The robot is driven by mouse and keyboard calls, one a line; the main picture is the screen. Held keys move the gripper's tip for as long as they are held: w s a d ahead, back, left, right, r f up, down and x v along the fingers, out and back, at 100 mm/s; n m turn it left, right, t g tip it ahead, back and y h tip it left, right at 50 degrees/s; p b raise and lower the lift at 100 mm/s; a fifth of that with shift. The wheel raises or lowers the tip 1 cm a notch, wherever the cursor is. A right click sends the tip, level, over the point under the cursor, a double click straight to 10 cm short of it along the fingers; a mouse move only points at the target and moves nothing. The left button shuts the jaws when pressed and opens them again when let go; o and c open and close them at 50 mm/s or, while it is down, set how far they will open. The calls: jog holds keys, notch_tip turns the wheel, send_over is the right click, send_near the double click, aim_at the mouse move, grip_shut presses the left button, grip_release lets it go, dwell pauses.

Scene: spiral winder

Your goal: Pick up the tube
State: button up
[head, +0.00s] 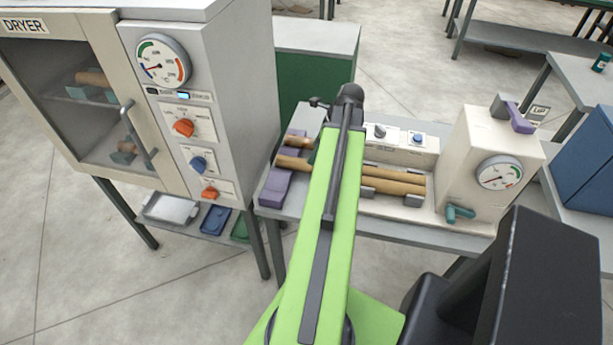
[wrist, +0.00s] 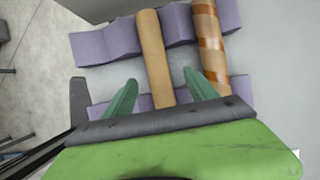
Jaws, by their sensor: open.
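In the wrist view a plain tan tube (wrist: 153,55) lies across purple notched cradles (wrist: 110,45). A second tube with orange-brown spiral stripes (wrist: 207,45) lies to its right on the same cradles. My gripper (wrist: 159,92) is open, its two teal fingers on either side of the plain tube, with nothing gripped. I cannot tell whether the fingers touch it. In the head view two tube ends (head: 291,162) show over the purple cradle (head: 274,190), left of my green arm. My arm hides the gripper there.
A winder machine (head: 485,140) with a gauge stands right of my arm, holding long tan tubes (head: 400,176). A dryer cabinet (head: 235,100) with tubes behind its glass door stands at the left. Small trays (head: 172,209) sit on a low shelf beneath it.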

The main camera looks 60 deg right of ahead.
aim_at(307, 166)
jog(key=b+x, duration=0.1)
jog(key=x, duration=0.1)
jog(key=shift+w+f, duration=0.15)
jog(key=shift+f, duration=0.2)
jog(key=shift+r, duration=0.15)
jog(key=b+x, duration=0.4)
jog(key=shift+s+a+f, duration=0.25)
jog(key=shift+f, duration=0.2)
jog(key=shift+w+f+b, duration=0.2)
jog(key=shift+f+b, duration=0.1)
jog(key=shift+b, duration=0.15)
jog(key=shift+r, duration=0.2)
jog(key=shift+c, duration=0.5)
grip_shut()
jog(key=shift+r+p, duration=0.1)
jog(key=shift+p, duration=0.25)
